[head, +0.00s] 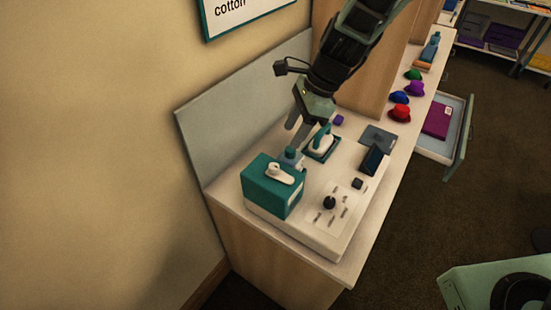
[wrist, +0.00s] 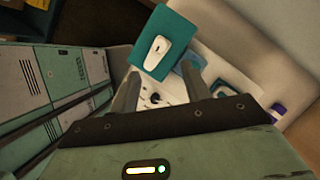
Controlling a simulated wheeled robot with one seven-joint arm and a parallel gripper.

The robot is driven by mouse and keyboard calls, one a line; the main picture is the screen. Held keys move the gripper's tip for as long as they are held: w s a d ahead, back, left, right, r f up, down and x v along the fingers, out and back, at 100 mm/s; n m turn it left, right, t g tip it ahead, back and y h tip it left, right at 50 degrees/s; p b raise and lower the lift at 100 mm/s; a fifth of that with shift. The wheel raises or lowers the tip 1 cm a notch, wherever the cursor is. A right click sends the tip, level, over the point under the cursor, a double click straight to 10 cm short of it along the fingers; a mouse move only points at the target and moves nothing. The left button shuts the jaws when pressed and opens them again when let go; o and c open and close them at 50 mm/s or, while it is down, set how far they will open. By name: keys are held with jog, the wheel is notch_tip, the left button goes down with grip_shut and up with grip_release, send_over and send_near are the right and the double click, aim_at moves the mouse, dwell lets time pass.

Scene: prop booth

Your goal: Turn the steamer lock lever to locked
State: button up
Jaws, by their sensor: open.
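The teal steamer box (head: 272,187) stands at the near left of the white panel on the counter. A white lever (head: 280,173) lies on top of it, pointing slantwise; whether this position is locked cannot be told. In the wrist view the box (wrist: 185,62) and the white lever (wrist: 157,50) are beyond my fingertips. My gripper (head: 297,130) hangs above and behind the box, near a teal-and-white iron (head: 322,141). In the wrist view my gripper (wrist: 162,88) is open with nothing held between its fingers.
The white panel (head: 310,230) carries a black knob (head: 329,203) with marks around it. A dark blue block (head: 375,160) and a grey pad (head: 377,138) are to the right. Several coloured caps (head: 400,113) lie farther back. A drawer (head: 457,147) stands open. A grey backboard (head: 245,110) is at the left.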

aim_at(274, 166)
jog(key=p+x, duration=0.1)
jog(key=x, duration=1)
jog(key=shift+f, duration=0.15)
jog(key=c, duration=1)
